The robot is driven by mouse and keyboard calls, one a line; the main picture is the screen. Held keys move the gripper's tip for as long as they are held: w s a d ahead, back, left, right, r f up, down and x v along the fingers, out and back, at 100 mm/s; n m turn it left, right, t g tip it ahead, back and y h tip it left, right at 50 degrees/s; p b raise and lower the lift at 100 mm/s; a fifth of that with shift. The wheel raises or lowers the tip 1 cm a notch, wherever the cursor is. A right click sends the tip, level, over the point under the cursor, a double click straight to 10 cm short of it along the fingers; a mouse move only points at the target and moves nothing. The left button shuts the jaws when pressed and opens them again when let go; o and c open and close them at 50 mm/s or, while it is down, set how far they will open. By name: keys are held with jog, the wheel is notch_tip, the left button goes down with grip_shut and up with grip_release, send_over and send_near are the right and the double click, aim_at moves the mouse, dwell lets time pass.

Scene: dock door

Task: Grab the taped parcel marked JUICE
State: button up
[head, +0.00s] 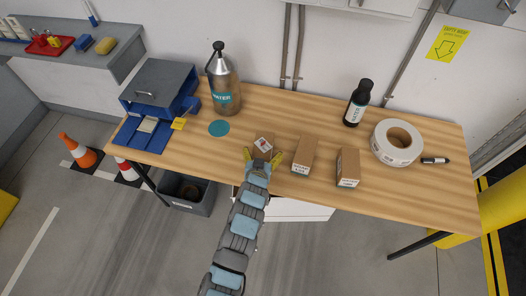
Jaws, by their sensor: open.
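Three small cardboard parcels are on the wooden table. The left parcel (264,143) has a white label with a red mark on top and is partly hidden by my gripper (264,157). The middle parcel (305,152) and the right parcel (348,166) stand to its right, each with a small label low on its front. The lettering is too small to read, so I cannot tell which is marked JUICE. My gripper is open, its yellow fingertips apart at the near side of the left parcel. I cannot tell whether they touch it.
A large bottle (223,85) marked WATER, a teal disc (219,128) and a blue-grey drawer unit (158,88) are to the left. A black bottle (357,103), a white tape roll (397,142) and a marker (435,160) are to the right. The front right tabletop is clear.

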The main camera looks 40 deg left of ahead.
aim_at(262, 148)
jog(key=shift+s+a+x, duration=0.1)
jog(key=shift+a+x, duration=0.05)
jog(key=shift+x, duration=0.65)
jog(key=shift+s+a+x, duration=0.1)
jog(key=shift+x, duration=0.75)
jog(key=shift+b+x, duration=0.35)
jog(key=shift+x, duration=0.7)
jog(key=shift+s, duration=0.1)
jog(key=c, duration=1.3)
